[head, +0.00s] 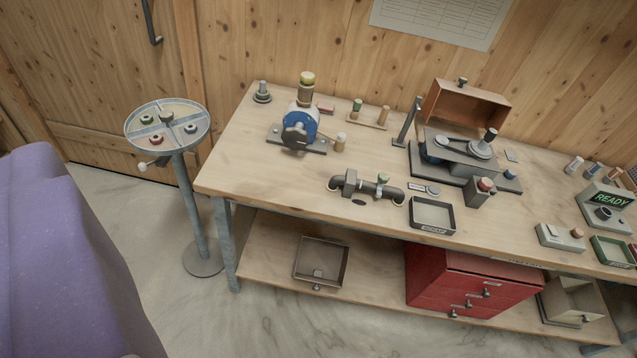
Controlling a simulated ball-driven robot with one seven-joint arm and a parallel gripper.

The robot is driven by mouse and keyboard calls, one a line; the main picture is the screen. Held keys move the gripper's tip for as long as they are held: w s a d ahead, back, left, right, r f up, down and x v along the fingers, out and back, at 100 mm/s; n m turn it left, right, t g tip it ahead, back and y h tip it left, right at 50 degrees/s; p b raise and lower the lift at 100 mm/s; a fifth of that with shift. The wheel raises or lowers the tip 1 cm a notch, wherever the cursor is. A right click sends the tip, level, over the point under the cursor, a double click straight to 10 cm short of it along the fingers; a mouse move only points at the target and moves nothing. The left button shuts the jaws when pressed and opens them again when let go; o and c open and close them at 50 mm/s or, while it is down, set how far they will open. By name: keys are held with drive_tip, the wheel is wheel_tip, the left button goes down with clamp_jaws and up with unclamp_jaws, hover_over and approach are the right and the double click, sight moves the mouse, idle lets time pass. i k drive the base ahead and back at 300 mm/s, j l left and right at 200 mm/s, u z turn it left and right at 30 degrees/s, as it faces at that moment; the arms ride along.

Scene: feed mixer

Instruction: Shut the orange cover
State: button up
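The orange cover (468,104) is a copper-orange, box-like hood at the back of the workbench, right of the middle. It stands swung up and open, with its hollow inside facing me and a small dark knob (463,82) at its top edge. Below and in front of it, the belt drive (463,150) with its pulleys lies exposed on a grey base. My gripper is not in view, so its distance from the cover cannot be told.
A dark upright lever (408,121) stands just left of the cover. A small grey block with a red knob (482,190) and a black tray (432,216) are in front. A blue pump (300,125) stands farther left. A large purple shape (70,260) fills the lower left.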

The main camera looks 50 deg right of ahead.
sight(460, 102)
drive_tip(key=z, duration=2.05)
drive_tip(key=i+l, duration=0.1)
drive_tip(key=i, duration=1.7)
